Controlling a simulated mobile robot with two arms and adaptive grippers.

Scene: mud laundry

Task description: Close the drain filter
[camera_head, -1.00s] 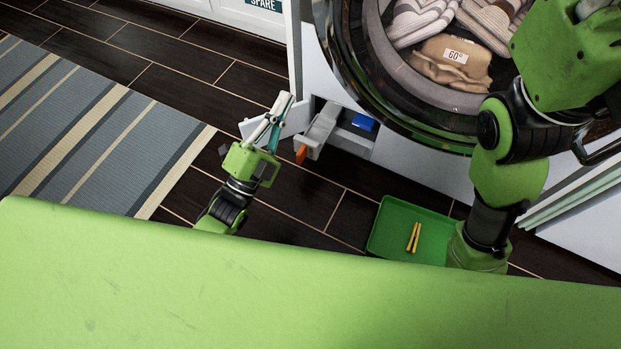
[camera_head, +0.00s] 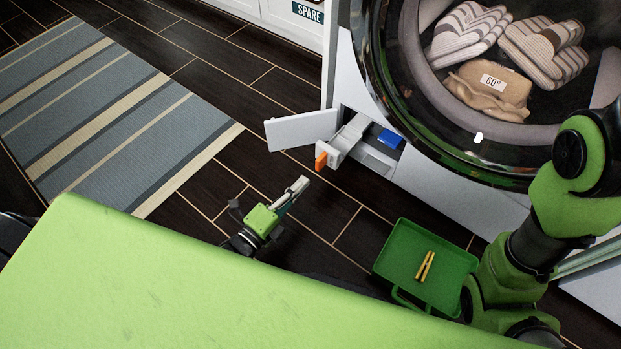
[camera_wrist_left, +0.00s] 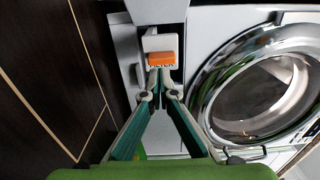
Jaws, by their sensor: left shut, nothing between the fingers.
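The drain filter (camera_head: 347,138) is a pale pull-out piece with an orange handle (camera_head: 321,160). It sticks out of an opening low on the front of the white washer. The white flap (camera_head: 300,130) of this opening stands open to the left. In the left wrist view the orange handle (camera_wrist_left: 161,58) is straight ahead, with partly covered lettering just below it. My left gripper (camera_head: 303,183) is shut and empty, in front of the handle and apparently apart from it. The fingertips (camera_wrist_left: 160,78) also show in the left wrist view. My right arm shows at the right; its gripper is out of view.
A blue piece (camera_head: 390,139) sits in the opening beside the filter. The round washer door (camera_head: 440,150) is above right. A green tray (camera_head: 440,290) with yellow sticks (camera_head: 425,266) lies on the floor. A striped rug (camera_head: 110,110) is at left, with bare floor between.

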